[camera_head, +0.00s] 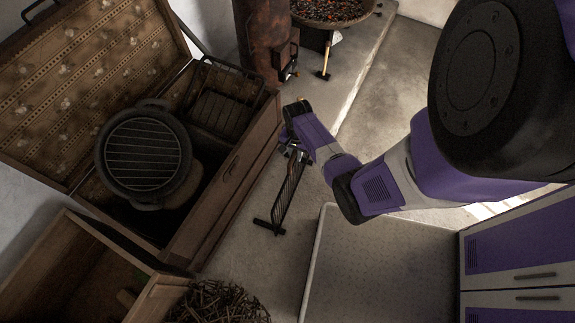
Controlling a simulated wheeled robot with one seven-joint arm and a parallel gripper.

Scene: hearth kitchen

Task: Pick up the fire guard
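The fire guard (287,192) looks like a narrow dark mesh panel with a bar-like foot at its lower end. It is seen nearly edge-on, upright or slightly tilted, just right of the open wooden chest. My gripper (292,152) is at its upper end, at the tip of my purple and grey arm. The fingers are small and partly hidden by the wrist. I cannot tell whether they are closed on the guard or only beside it, nor whether the foot touches the floor.
The open chest (235,185) holds a round dark grill (143,152) and a wire rack (219,103). A wooden box (85,262) and a bundle of twigs (218,303) are at lower left. A rusty stove (266,40) and a bowl of coals (328,11) stand behind.

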